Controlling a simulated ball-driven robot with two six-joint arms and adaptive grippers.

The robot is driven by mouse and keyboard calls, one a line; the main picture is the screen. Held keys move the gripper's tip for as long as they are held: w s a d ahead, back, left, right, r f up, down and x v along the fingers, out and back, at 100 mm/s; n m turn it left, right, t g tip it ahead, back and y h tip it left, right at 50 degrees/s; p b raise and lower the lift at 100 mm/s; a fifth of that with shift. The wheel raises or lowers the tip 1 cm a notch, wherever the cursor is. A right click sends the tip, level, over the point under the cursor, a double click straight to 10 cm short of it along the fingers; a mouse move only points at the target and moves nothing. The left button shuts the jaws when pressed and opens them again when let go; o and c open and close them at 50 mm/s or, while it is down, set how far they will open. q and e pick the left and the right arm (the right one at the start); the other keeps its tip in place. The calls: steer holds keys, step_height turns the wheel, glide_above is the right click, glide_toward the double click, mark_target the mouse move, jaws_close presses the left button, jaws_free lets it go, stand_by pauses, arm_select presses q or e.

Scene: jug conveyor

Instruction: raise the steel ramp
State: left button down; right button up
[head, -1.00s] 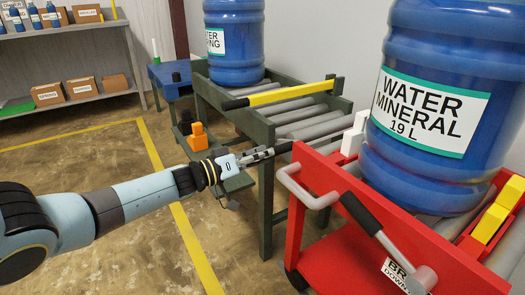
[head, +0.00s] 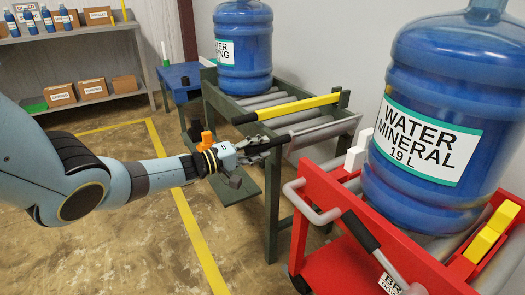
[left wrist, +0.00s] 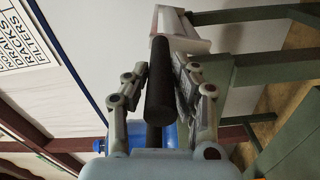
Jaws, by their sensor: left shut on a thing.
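The steel ramp (head: 325,133) is a light grey plate at the near end of the green roller conveyor, sticking out toward the red cart. Its black handle (head: 268,143) points left. My left gripper (head: 250,149) is shut on this handle. In the left wrist view, the black handle (left wrist: 160,85) lies between the two fingers (left wrist: 155,90), and the pale ramp (left wrist: 180,32) shows beyond it. The ramp's exact tilt is hard to tell. My right gripper is not in view.
A blue jug (head: 243,50) stands on the green conveyor (head: 262,190), behind a yellow bar (head: 298,106) with a black grip. A larger jug (head: 440,110) stands on the red cart (head: 325,235) at right. The cart's grey handle (head: 305,207) is close below the ramp.

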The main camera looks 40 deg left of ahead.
arm_select(q)
steer(key=shift+w+a+r+b, duration=0.15)
steer(key=shift+w+a+b, duration=0.1)
steer(key=shift+a, duration=0.35)
steer(key=shift+w+a+r+b, duration=0.1)
steer(key=shift+w+a, duration=0.15)
steer(key=shift+a, duration=0.35)
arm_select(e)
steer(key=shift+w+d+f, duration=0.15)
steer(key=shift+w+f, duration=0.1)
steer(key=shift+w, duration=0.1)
arm_select(q)
steer(key=shift+a+r, duration=0.1)
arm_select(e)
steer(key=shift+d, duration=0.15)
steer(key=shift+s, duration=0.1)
arm_select(q)
steer(key=c, duration=1.1)
jaws_free()
steer(key=v, duration=1.2)
steer(key=shift+f, duration=0.25)
